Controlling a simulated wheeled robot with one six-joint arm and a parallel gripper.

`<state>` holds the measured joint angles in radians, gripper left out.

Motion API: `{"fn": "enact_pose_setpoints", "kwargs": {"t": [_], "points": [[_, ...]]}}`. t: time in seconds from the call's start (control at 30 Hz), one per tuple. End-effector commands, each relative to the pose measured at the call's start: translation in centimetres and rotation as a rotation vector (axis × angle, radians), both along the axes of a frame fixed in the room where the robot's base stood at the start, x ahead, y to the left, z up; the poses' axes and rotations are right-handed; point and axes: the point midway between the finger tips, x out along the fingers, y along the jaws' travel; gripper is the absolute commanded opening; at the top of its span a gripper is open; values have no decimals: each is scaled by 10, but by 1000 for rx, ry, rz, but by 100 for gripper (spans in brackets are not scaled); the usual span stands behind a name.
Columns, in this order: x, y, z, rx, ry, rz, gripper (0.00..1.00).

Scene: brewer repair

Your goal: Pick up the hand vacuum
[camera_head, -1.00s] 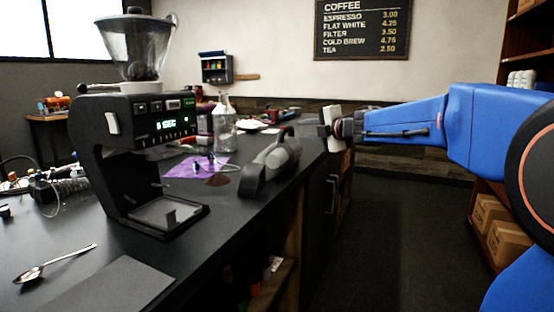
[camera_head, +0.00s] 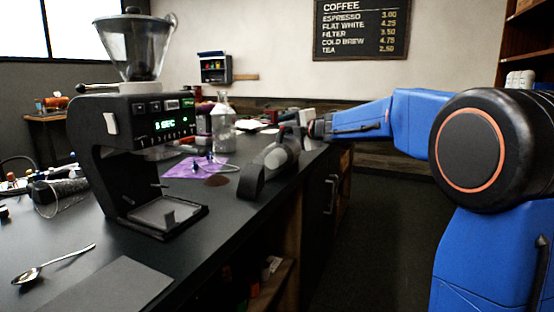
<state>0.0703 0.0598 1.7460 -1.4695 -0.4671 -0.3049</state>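The grey hand vacuum (camera_head: 251,180) lies on the dark counter near its right edge. Its wide dark end is toward the camera and its other end points to the back of the counter. My gripper (camera_head: 292,122) is at the far end of the vacuum, just above the counter in the picture. It overlaps or nearly meets the vacuum's far end, and I cannot tell whether they touch. The fingers are small and partly hidden, so their opening does not show.
A black coffee grinder (camera_head: 125,115) with a clear hopper stands at left. A spoon (camera_head: 50,264) lies in front. The aisle floor (camera_head: 375,220) is clear.

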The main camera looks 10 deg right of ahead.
Motion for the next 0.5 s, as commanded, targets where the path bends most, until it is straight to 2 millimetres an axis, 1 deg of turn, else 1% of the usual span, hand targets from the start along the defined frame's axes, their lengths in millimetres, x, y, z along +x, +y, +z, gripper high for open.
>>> {"fn": "enact_pose_setpoints", "kwargs": {"t": [0.07, 0.23, 0.33, 0.5], "points": [[3, 1, 0, 0, 0, 0, 24], [3, 1, 0, 0, -1, -1, 24], [3, 1, 0, 0, 0, 0, 0], [2, 1, 2, 1, -3, 0, 0]]}}
